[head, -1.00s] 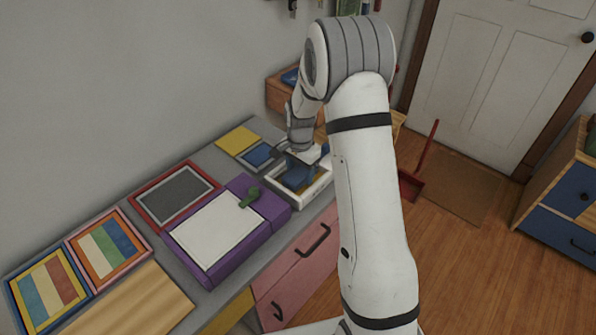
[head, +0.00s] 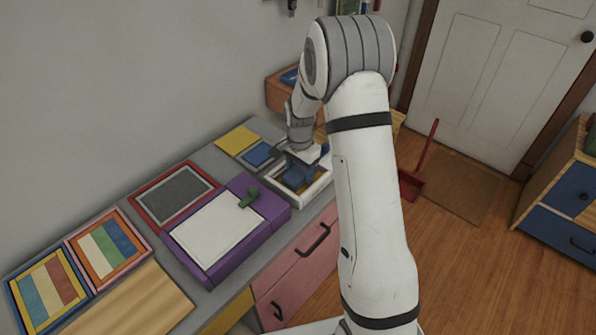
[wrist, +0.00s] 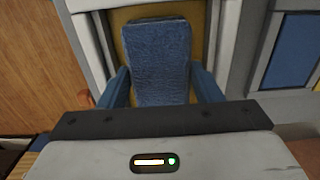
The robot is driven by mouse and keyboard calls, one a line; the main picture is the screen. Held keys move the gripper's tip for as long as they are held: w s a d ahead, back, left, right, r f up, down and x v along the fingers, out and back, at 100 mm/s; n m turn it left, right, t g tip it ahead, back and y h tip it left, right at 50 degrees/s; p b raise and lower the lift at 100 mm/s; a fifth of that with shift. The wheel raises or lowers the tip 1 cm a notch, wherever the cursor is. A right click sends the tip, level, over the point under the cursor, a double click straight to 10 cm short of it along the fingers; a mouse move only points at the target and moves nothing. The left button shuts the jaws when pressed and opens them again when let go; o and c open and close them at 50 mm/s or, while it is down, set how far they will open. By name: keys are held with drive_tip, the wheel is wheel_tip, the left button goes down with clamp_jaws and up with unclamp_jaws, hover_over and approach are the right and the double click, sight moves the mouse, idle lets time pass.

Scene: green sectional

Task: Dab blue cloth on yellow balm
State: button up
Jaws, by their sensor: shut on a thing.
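My gripper (wrist: 161,86) has blue fingers and is shut on a blue cloth (wrist: 158,50), a textured pad standing out between the fingertips in the wrist view. Behind the cloth is an ochre-yellow surface, which appears to be the yellow balm (wrist: 199,32), framed by a pale tray (wrist: 228,40). I cannot tell whether the cloth touches it. In the head view my gripper (head: 303,172) is low over the white tray (head: 318,188) at the counter's far end. The cloth is hard to separate from the blue fingers there, and the balm is mostly hidden.
A blue framed panel (head: 258,155) and a yellow panel (head: 238,139) lie left of the tray. A purple box (head: 268,207) with a white top and green knob stands nearer. A red-framed grey panel (head: 175,194) lies beside it. Pink drawers (head: 300,262) are below.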

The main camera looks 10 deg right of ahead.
sight(300, 171)
drive_tip(key=shift+r+p, duration=1.85)
drive_tip(key=shift+r, duration=1.5)
drive_tip(key=shift+f, duration=0.1)
